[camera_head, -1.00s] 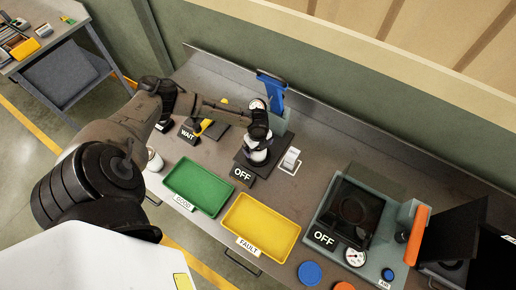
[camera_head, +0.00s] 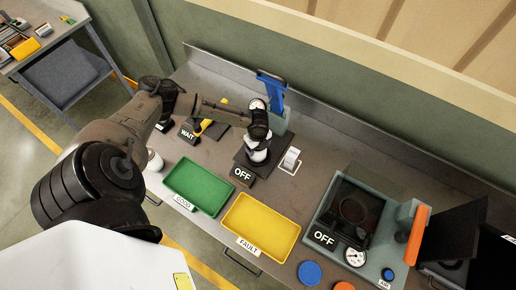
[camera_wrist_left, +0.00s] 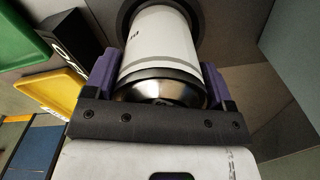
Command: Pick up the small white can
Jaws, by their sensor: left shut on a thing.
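The small white can (camera_head: 257,156) stands at the dark station with the OFF sign. It fills the middle of the left wrist view (camera_wrist_left: 160,50), with a shiny metal end towards me. My left gripper (camera_wrist_left: 158,82) is shut on it, one purple finger on each side. In the head view my left gripper (camera_head: 258,142) comes down over the can from above and partly hides it. The can's far end meets a dark round part; I cannot tell whether it rests on it. My right gripper is not in view.
The blue-handled press (camera_head: 272,88) stands close behind the can, and a white switch (camera_head: 290,159) is to its right. The green tray (camera_head: 199,187) and yellow tray (camera_head: 261,226) lie empty in front. Another white cylinder (camera_head: 155,160) stands at the left edge.

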